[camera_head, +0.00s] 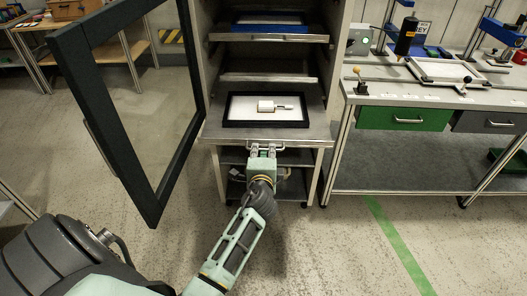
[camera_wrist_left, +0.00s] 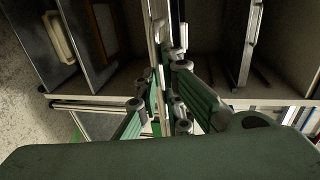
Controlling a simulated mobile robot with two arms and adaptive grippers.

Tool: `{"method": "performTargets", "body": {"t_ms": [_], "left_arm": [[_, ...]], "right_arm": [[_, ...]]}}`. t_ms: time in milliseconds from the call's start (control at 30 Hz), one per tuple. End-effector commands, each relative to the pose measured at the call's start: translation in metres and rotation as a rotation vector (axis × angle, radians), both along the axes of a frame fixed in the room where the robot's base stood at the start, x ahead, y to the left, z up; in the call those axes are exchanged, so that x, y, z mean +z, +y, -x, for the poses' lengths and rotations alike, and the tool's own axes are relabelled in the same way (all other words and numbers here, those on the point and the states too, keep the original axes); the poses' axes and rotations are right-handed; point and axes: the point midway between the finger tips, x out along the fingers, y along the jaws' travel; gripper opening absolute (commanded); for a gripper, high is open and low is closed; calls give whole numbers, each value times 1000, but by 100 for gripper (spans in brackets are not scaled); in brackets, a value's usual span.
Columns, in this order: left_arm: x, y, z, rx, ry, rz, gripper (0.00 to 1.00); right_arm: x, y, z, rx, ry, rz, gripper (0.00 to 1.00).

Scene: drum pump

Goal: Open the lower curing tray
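The lower curing tray (camera_head: 219,132) is a grey metal shelf in the cabinet, standing out farther than the shelves above it. On it lies a black-framed white screen (camera_head: 238,113) with a pale cylindrical part (camera_head: 267,106). The tray's handle (camera_head: 283,148) is a thin bar under its front edge. My left gripper (camera_head: 263,150) is at the middle of this handle, its fingers close together around it. In the left wrist view the fingers (camera_wrist_left: 165,75) reach up to the tray, seen edge-on; the exact contact is partly hidden. My right gripper is not in view.
The cabinet's dark-framed glass door (camera_head: 77,72) stands open on the left. An upper shelf (camera_head: 268,38) holds a blue frame. A workbench (camera_head: 430,100) with a green drawer (camera_head: 405,118) stands at the right. The floor in front is mostly clear.

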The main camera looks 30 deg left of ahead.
Motion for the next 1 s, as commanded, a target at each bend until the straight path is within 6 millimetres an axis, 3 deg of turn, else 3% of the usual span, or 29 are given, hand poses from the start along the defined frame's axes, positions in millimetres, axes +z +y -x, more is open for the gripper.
{"method": "performTargets", "body": {"t_ms": [200,567,1000], "left_arm": [[-1,0,0,0,3,2,25],[0,-2,3,-1,1,1,25],[16,-45,73,-1,4,4,25]], "right_arm": [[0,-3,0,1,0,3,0],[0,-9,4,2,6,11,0],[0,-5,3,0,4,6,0]]}}
